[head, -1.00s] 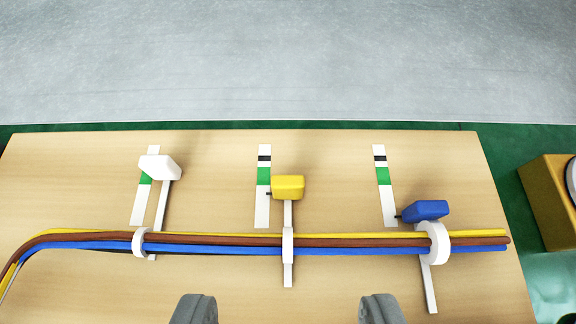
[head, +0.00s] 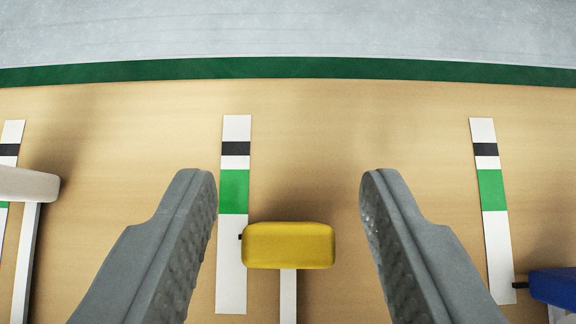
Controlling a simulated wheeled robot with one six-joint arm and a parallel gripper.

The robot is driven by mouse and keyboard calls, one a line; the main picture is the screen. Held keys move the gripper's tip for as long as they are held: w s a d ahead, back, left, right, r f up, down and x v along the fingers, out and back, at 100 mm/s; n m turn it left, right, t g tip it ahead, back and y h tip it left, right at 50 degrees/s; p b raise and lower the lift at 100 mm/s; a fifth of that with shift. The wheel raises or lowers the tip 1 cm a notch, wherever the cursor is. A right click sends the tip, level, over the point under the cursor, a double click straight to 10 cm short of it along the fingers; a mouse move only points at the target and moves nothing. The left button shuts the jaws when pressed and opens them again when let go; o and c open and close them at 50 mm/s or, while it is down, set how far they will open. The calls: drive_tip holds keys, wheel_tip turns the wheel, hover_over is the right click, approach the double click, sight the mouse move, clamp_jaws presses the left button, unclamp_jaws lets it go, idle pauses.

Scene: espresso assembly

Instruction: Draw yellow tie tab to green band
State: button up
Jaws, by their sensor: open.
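The yellow tie tab (head: 289,246) is a rounded block on top of a white tie strap (head: 288,295). A small black pointer sticks out from its left side over a white scale strip (head: 232,270). That strip carries a green band (head: 234,191) with a black band (head: 236,148) beyond it. The pointer lies on the white part, a little nearer to me than the green band. My gripper (head: 289,185) is open, with one grey finger on each side of the yellow tab. Neither finger visibly touches it. The cable bundle is out of view.
The white tab (head: 28,184) is at the left edge, beside its own strip. The blue tab (head: 554,287) is at the lower right, by another banded strip (head: 497,245). The wooden board (head: 350,110) is bare beyond the strips.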

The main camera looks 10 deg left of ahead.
drive_tip(key=shift+w+f, duration=0.1)
drive_tip(key=shift+f, duration=0.05)
clamp_jaws()
drive_tip(key=shift+w+a, duration=0.1)
drive_tip(key=shift+w, duration=0.8)
unclamp_jaws()
drive_tip(key=shift+s, duration=0.1)
drive_tip(key=v, duration=1.7)
drive_tip(key=shift+r, duration=0.2)
drive_tip(key=shift+s, duration=0.1)
